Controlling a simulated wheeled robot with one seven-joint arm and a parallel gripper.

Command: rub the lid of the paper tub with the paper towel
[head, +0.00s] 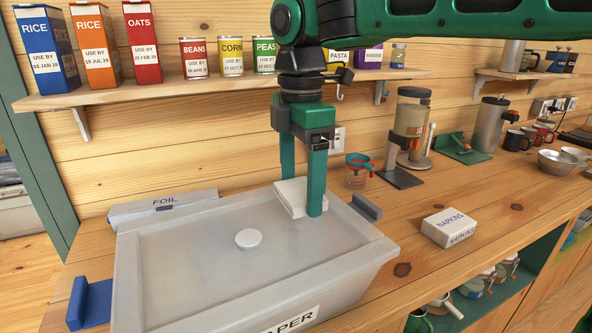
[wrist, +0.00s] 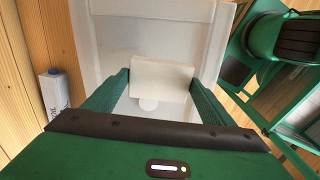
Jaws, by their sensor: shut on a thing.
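The paper tub (head: 340,283) is a large grey bin on the wooden counter, with a label partly cut off that reads "APER". Its flat grey lid (head: 185,255) is on, with a round white knob (head: 249,238) in the middle. My gripper (head: 302,200) is shut on the folded white paper towel (head: 290,196) at the lid's back right part. The towel is at the lid's surface; I cannot tell for certain whether it presses on it. In the wrist view the towel (wrist: 162,78) lies between both fingers, with the knob partly hidden behind it.
A foil box (head: 160,204) lies behind the tub at left. A napkins box (head: 450,227) sits to its right. A red-and-green measuring cup (head: 357,172) and a grinder (head: 408,135) stand behind. The shelf of boxes and cans (head: 200,88) is above.

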